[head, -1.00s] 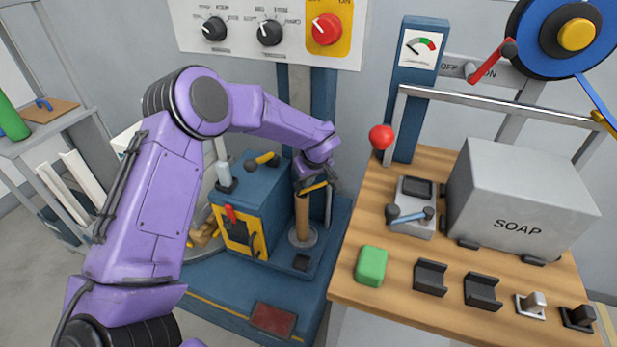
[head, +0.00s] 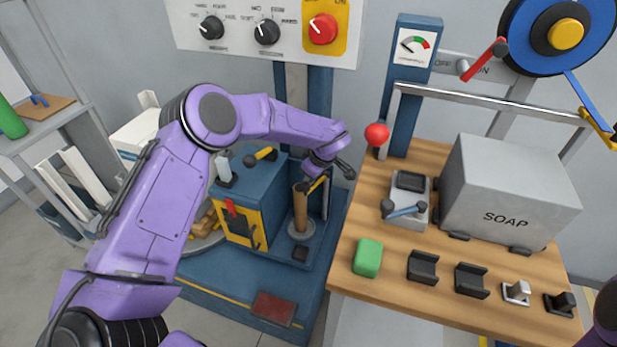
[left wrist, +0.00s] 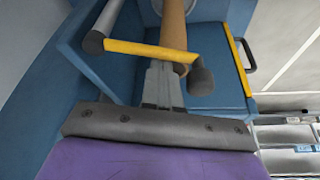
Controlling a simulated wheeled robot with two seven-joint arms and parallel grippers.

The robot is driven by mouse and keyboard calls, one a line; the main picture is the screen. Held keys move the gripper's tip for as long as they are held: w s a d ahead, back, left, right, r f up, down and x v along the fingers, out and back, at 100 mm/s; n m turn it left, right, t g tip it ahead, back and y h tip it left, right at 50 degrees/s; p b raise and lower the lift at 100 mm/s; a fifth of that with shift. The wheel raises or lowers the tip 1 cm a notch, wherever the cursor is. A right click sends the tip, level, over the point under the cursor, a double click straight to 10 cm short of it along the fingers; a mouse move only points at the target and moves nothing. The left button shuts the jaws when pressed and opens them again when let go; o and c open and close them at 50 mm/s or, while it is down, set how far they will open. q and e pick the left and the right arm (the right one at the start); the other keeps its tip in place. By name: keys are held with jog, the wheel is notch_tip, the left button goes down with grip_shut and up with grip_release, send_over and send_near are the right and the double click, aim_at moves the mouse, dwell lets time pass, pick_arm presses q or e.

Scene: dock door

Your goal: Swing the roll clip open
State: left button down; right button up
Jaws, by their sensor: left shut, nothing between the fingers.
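The roll clip (left wrist: 150,50) is a yellow bar with dark grey ends, lying across the upright brown roll (left wrist: 174,25) in the left wrist view. In the head view the clip (head: 317,185) shows as a short, slanted yellow piece by the top of the roll (head: 300,213). My left gripper (left wrist: 163,70) is shut and empty, its fingertips right at the bar near the roll. I cannot tell whether they touch it. In the head view my left gripper (head: 324,172) is small and partly hidden by its wrist. My right gripper is out of view.
To the right, a wooden table (head: 395,275) carries a grey SOAP box (head: 508,192), a green block (head: 367,257) and several small fittings.

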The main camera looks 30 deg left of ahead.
pick_arm(q)
jog(key=s+d+r+b, duration=0.1)
jog(key=s+d+r, duration=0.5)
jog(key=s+r, duration=0.6)
jog(key=shift+s+d+r, duration=0.15)
jog(key=shift+s+r, duration=0.15)
jog(key=shift+r, duration=0.2)
